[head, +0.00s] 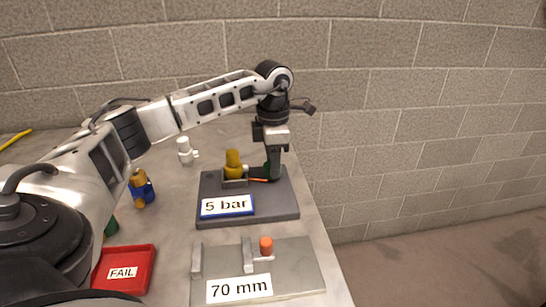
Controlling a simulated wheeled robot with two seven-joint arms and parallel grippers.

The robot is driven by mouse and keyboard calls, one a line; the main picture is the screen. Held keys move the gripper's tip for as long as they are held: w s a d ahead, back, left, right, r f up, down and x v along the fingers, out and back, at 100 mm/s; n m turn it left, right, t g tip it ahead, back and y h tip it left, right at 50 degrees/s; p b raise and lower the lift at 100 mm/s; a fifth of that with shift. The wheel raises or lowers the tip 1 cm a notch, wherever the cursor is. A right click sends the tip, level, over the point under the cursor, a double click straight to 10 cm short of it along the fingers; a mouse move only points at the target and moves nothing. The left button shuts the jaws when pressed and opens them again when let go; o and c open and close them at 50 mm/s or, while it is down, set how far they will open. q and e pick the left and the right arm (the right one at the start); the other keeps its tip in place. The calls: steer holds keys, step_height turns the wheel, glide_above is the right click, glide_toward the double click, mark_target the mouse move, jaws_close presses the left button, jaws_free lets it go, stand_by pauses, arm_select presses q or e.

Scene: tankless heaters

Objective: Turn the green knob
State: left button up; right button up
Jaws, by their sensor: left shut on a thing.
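A grey test stand (285,207) with a "5 bar" label is on the table. A yellow fitting (233,158) stands upright on it in a small holder. My left gripper (270,172) reaches down from above to the right side of the stand, beside the yellow fitting. A thin orange strip shows just below the fingertips. My right gripper is not in view.
In front is a metal plate (300,265) labelled "70 mm" with upright posts and an orange-topped piece (266,245). A red "FAIL" tray (140,257), a blue-and-yellow valve (139,188) and a white fitting (185,150) are at left. A block wall stands behind.

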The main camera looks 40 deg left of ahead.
arm_select(q)
steer(key=shift+r+m, duration=0.1)
steer(key=shift+m, duration=1.5)
steer(key=o, duration=1)
